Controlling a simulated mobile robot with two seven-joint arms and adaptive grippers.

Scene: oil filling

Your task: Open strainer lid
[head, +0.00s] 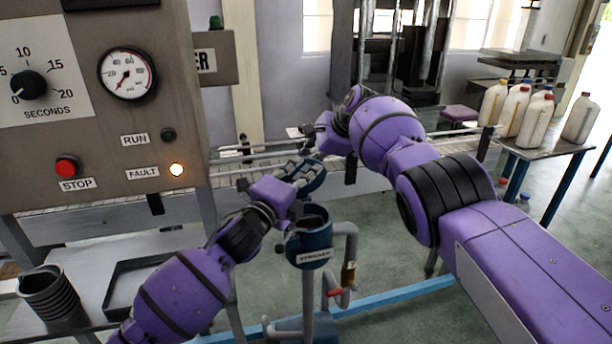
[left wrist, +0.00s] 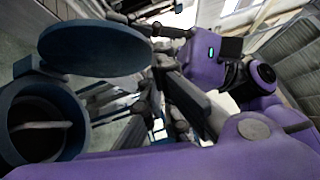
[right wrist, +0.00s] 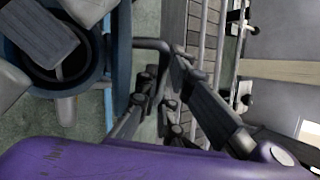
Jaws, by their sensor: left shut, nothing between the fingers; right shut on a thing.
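The strainer (head: 311,243) is a dark blue labelled pot on a pipe stand at the middle of the head view. Its mouth is open in the left wrist view (left wrist: 38,122). The round blue lid (left wrist: 95,48) is raised off the mouth and tilted; in the head view it shows partly behind my left gripper (head: 303,171). That gripper is shut and empty, its fingers close against the lid; I cannot tell if they touch. My right gripper (head: 308,131) is beyond the lid, near the conveyor rails. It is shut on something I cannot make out.
A control panel (head: 100,185) with a lit fault lamp stands at the left. Several white bottles (head: 512,108) stand on a table at right. A conveyor (head: 235,195) runs behind the strainer.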

